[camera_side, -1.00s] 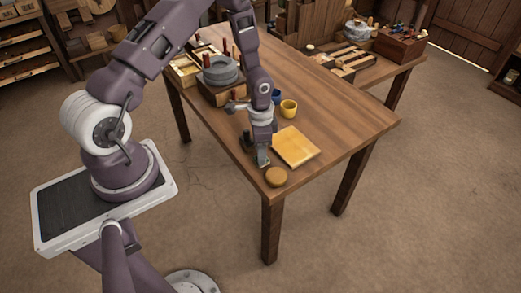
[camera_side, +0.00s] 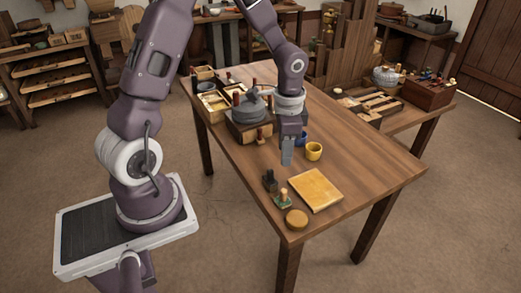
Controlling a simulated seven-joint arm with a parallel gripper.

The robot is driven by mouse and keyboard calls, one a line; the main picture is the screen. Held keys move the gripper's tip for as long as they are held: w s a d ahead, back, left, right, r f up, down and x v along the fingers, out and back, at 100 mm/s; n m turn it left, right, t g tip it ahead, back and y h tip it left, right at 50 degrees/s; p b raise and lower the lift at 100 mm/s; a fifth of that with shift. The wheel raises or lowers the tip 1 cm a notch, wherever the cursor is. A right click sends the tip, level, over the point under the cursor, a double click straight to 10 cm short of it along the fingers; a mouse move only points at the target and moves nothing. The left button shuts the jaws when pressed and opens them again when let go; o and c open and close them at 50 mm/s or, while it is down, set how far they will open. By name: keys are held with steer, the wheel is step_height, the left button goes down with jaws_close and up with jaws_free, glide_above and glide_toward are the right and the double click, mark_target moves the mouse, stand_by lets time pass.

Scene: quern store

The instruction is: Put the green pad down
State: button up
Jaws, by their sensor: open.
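The green pad (camera_side: 283,203) sits flat on the table (camera_side: 345,150) near its front left edge, with an upright light-coloured handle-like piece on it. It is left of the yellow board (camera_side: 316,189) and behind the round wooden disc (camera_side: 297,219). My gripper (camera_side: 287,161) is open, above and behind the pad, clear of it. It points down and nothing shows held in it. Its finger gap is hard to see from this side.
A small dark block (camera_side: 269,181) stands just behind the pad. A yellow cup (camera_side: 313,151) and a partly hidden blue cup (camera_side: 302,139) are right of my gripper. A grey round millstone (camera_side: 250,106) is behind it. The table's right side is clear.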

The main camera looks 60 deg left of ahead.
steer(key=s+d+r+n+t+y, duration=0.1)
steer(key=s+d+r, duration=0.1)
steer(key=s+r, duration=0.45)
steer(key=s+d+r+n+t, duration=0.2)
steer(key=s+d+r, duration=0.1)
steer(key=r, duration=0.6)
steer(key=s+d+r+n+t, duration=0.1)
steer(key=s+d+r, duration=0.1)
steer(key=s, duration=0.3)
steer(key=s+d+r+t+h, duration=0.1)
steer(key=s+d, duration=0.1)
steer(key=s, duration=0.2)
steer(key=shift+s+r+n+h, duration=0.3)
steer(key=shift+s+r+n, duration=0.05)
steer(key=shift+n, duration=0.05)
steer(key=shift+o, duration=0.5)
steer(key=shift+a, duration=0.1)
